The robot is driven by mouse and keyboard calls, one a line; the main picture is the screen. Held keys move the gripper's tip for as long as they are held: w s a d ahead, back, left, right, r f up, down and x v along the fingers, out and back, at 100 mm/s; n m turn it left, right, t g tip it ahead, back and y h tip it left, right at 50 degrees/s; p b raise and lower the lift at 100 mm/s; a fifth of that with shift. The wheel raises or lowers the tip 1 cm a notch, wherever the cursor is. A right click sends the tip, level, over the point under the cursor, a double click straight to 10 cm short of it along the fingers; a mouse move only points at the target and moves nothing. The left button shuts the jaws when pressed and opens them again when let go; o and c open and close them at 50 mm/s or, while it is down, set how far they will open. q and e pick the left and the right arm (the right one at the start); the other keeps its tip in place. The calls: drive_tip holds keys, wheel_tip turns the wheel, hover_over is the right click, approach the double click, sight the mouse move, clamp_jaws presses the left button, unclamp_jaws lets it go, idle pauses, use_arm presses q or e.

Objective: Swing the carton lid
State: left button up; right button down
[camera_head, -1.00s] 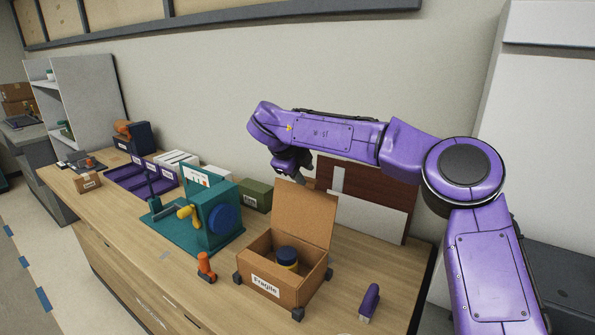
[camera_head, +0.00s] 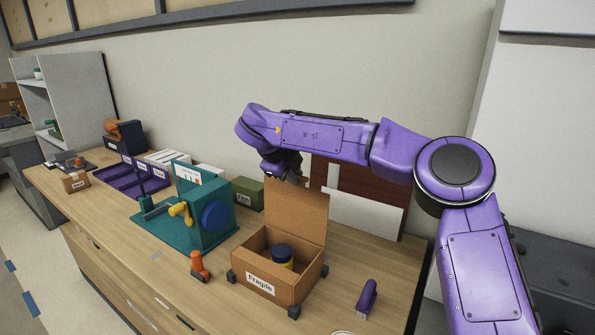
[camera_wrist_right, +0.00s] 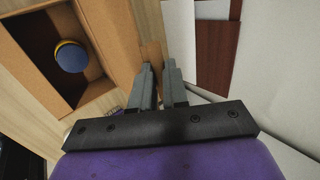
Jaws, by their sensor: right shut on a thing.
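An open brown carton (camera_head: 302,287) marked "Fragile" stands on the wooden counter. Its lid (camera_head: 298,215) stands about upright at the carton's back side. A jar with a dark blue top (camera_head: 282,251) sits inside the carton; its round top also shows in the right wrist view (camera_wrist_right: 71,57). My right gripper (camera_head: 292,176) is at the lid's top edge, reaching from behind. In the right wrist view my right gripper (camera_wrist_right: 161,72) is shut on the lid's edge, a brown strip between the fingers. My left gripper is out of view.
A teal machine (camera_head: 193,235) with a yellow handle stands left of the carton. An orange tool (camera_head: 199,266) and a purple item (camera_head: 367,298) lie on either side. A green box (camera_head: 247,193) and dark red and white panels (camera_head: 362,213) are behind, near the wall.

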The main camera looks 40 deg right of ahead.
drive_tip(key=shift+s+a+f, duration=0.3)
drive_tip(key=shift+s+a, duration=0.1)
drive_tip(key=shift+a, duration=0.4)
drive_tip(key=shift+s+a+f+b, duration=0.1)
drive_tip(key=shift+s+a, duration=0.15)
drive_tip(key=shift+a, duration=0.35)
drive_tip(key=shift+s+a+f+b, duration=0.1)
drive_tip(key=shift+s+a, duration=0.2)
drive_tip(key=shift+a, duration=0.35)
drive_tip(key=shift+s+a+b, duration=0.1)
drive_tip(key=shift+s+a, duration=0.15)
drive_tip(key=shift+a, duration=0.35)
drive_tip(key=shift+s+a+f+b, duration=0.2)
drive_tip(key=shift+s+a+f, duration=0.05)
drive_tip(key=shift+a, duration=0.35)
drive_tip(key=shift+s+a+f+b, duration=0.2)
drive_tip(key=shift+a+f, duration=0.05)
drive_tip(key=shift+a, duration=0.35)
drive_tip(key=shift+s+a+f+b, duration=0.2)
drive_tip(key=shift+s+a+f, duration=0.05)
drive_tip(key=shift+a, duration=0.35)
